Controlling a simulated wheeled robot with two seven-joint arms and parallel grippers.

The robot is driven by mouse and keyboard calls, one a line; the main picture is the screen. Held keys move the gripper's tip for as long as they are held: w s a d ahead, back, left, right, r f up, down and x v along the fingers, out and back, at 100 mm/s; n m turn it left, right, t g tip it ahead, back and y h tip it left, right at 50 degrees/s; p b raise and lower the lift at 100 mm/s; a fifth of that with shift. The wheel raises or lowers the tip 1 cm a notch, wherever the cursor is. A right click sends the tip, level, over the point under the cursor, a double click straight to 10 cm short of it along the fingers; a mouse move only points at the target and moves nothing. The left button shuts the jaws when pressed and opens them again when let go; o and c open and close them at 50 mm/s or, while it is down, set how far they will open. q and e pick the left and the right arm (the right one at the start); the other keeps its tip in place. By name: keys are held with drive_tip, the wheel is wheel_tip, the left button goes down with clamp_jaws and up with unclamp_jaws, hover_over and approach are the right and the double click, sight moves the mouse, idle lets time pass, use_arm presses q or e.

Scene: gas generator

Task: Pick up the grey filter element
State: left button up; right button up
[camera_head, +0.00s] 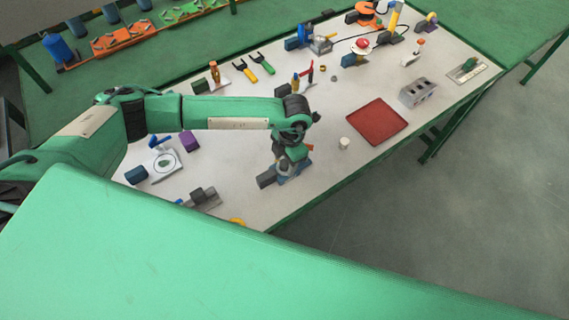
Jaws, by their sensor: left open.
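My left gripper (283,174) hangs pointing down over the front part of the white tabletop (235,165). Its jaws are open, and its own wrist partly hides the space between and under them. I cannot clearly make out the grey filter element. A small pale cylinder (344,144) stands upright on the table to the right of the gripper, apart from it; I cannot tell if it is the filter. My right gripper is not in view.
A red square mat (376,122) and a grey block with holes (418,92) lie to the right. A grey block (204,197) and a purple block (188,141) lie to the left. Several tools and parts line the back. Table is clear around the pale cylinder.

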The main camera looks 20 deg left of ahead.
use_arm(q)
drive_tip(key=c, duration=1)
drive_tip(key=shift+c, duration=0.3)
drive_tip(key=shift+r, duration=0.15)
